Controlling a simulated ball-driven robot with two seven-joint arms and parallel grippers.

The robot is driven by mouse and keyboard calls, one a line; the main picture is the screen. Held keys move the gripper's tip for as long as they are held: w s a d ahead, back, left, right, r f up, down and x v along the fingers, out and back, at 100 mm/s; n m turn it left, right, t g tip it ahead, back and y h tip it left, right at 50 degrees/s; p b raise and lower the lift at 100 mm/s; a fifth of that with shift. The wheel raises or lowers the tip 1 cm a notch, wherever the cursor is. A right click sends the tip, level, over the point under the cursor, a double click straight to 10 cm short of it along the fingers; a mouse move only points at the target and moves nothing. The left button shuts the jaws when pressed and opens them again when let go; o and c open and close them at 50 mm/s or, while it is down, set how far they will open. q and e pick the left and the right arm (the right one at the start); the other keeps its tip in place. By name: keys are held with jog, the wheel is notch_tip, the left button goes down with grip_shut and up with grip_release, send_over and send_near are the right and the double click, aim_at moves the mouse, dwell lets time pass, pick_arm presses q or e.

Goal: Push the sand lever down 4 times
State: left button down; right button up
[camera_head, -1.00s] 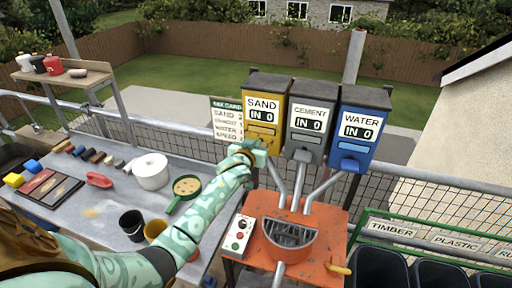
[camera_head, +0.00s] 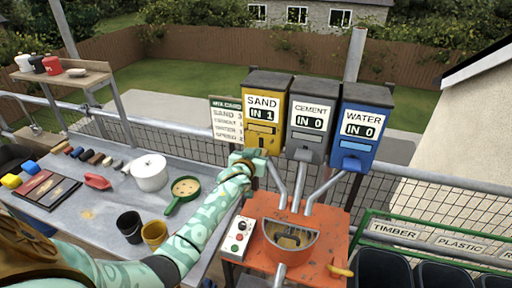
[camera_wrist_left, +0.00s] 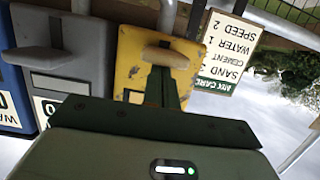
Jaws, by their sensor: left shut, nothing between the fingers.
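The yellow sand dispenser (camera_head: 264,107) stands at the left of three dispensers, and its display reads "IN 1". My left gripper (camera_head: 255,158) is at the lower front of it and hides part of it. In the left wrist view the shut fingers (camera_wrist_left: 160,88) are in front of the yellow dispenser (camera_wrist_left: 132,60). The pale sand lever (camera_wrist_left: 168,54) shows just beyond the fingertips; I cannot tell whether they touch it. The mix card (camera_head: 226,120) beside it lists sand, cement, water and speed. My right gripper is not in view.
The grey cement dispenser (camera_head: 311,118) and blue water dispenser (camera_head: 361,127) both read "IN 0". Chutes lead into the orange mixer (camera_head: 325,237), beside a control box (camera_head: 238,238). The bench at left holds a white pot (camera_head: 150,173), a green pan (camera_head: 184,190) and buckets.

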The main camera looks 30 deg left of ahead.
pick_arm(q)
jog(key=shift+s+f, duration=0.1)
jog(key=shift+f, duration=0.05)
notch_tip(320, 180, up, 5)
jog(key=p, duration=0.5)
jog(key=v, duration=0.9)
jog(key=shift+s+d+f, duration=0.15)
jog(key=shift+s+f, duration=0.05)
jog(key=shift+s, duration=0.2)
